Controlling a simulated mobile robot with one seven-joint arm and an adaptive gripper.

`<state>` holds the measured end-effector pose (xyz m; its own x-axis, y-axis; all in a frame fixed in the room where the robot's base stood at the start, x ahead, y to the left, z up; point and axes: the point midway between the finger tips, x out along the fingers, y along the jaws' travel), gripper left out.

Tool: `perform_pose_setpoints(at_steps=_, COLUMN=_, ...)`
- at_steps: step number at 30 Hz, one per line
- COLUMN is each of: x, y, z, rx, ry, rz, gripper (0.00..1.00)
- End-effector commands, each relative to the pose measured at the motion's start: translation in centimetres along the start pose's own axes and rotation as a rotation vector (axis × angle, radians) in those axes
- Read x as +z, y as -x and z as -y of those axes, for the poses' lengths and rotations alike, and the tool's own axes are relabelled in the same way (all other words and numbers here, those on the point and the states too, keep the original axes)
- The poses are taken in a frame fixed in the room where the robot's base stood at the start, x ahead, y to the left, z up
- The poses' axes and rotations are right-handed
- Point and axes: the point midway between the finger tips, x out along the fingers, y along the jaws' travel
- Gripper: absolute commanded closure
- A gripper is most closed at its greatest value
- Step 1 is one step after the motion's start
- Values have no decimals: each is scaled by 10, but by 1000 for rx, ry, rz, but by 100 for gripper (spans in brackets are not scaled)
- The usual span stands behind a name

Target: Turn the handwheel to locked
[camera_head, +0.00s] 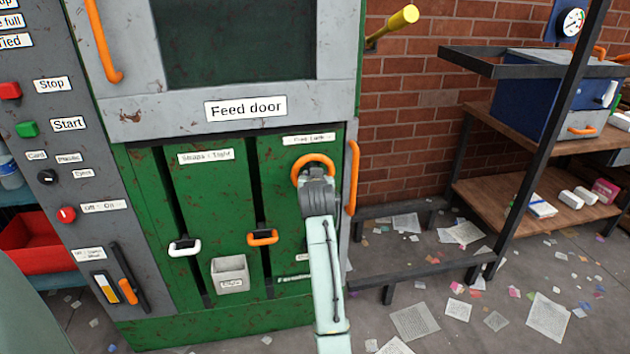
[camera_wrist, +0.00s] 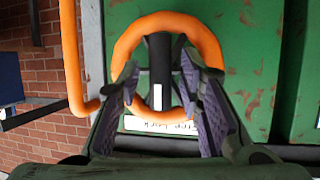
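The orange handwheel (camera_head: 313,158) is on the green panel below the feed door, under a small label (camera_head: 308,138) that seems to read "Feed Lock". In the wrist view the handwheel (camera_wrist: 168,22) fills the upper middle, with a dark bar (camera_wrist: 160,60) carrying a white mark across its centre. My gripper (camera_head: 316,183) is in front of the wheel and hides its lower part in the head view. In the wrist view my gripper (camera_wrist: 160,78) is open, with one finger on each side of the bar. I cannot tell whether the fingers touch the bar or rim.
An orange vertical handle (camera_head: 352,178) stands close to the right of the wheel and shows in the wrist view (camera_wrist: 70,60). An orange slide handle (camera_head: 263,238) and a white one (camera_head: 184,246) are at the left. A shelf rack stands further right, and papers litter the floor.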

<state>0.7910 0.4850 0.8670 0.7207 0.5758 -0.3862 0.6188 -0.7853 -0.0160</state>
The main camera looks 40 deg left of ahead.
Motion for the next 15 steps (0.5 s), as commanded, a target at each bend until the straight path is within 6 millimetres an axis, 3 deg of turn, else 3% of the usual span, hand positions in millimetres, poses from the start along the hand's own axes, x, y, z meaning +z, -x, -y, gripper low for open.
perform_pose_setpoints(at_steps=10, x=0, y=2, z=0, rx=0, ry=1, rz=-1, gripper=62)
perform_pose_setpoints(at_steps=15, x=-1, y=19, z=0, rx=0, ry=1, rz=-3, gripper=62)
